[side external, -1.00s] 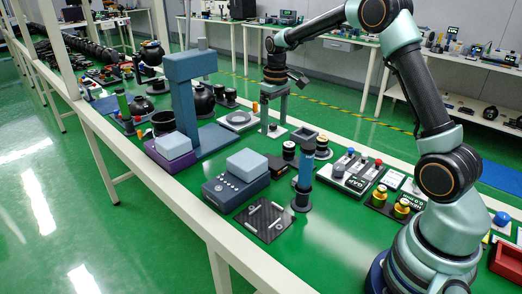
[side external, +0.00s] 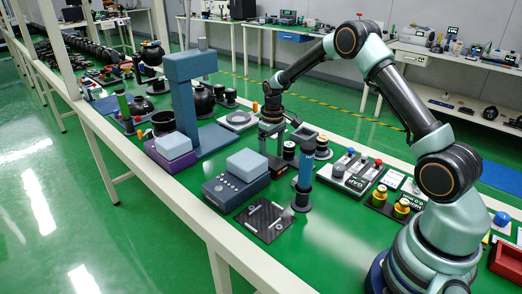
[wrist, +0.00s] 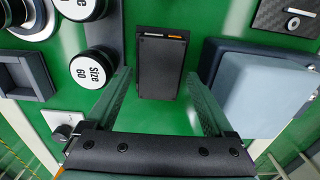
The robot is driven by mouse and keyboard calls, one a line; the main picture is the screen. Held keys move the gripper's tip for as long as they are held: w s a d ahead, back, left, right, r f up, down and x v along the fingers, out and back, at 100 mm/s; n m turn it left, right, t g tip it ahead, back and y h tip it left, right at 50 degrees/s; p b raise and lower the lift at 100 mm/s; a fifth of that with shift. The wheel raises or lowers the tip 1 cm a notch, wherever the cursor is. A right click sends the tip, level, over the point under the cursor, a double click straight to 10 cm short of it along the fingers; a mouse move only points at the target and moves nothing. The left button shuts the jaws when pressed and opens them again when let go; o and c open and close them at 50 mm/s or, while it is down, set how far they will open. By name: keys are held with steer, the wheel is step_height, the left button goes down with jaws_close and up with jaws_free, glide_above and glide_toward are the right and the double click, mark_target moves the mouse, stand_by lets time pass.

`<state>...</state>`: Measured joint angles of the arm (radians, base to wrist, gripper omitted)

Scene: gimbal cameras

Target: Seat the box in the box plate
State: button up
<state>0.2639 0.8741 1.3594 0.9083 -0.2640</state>
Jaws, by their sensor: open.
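A small black box (wrist: 161,62) with an orange and a pale mark on one end is between my open fingers in the wrist view. In the side external view the box (side external: 279,168) is below my gripper (side external: 271,150), partly hidden by it. My gripper (wrist: 159,75) is open and points down, one finger on each side of the box. I cannot tell if either finger touches it. A dark carbon-patterned plate (side external: 264,221) with light strips, which looks like the box plate, lies flat near the table's front edge. Part of it shows in the wrist view (wrist: 290,14).
A blue-grey block on a dark base (side external: 246,164) stands left of the box; it is close to my right finger in the wrist view. A blue post (side external: 304,183) and black "Size" knobs (wrist: 93,68) stand close by.

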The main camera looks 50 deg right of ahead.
mark_target(271, 161)
steer(key=shift+f, duration=0.9)
steer(key=shift+f, duration=0.2)
jaws_close()
step_height(271, 161, up, 20)
steer(key=s+a+f+n, duration=0.6)
steer(key=a+n, duration=0.2)
steer(key=n, duration=0.1)
steer(key=s+a+f+n, duration=0.6)
steer(key=a+n, duration=0.3)
steer(key=shift+s, duration=0.4)
steer(key=shift+a, duration=0.1)
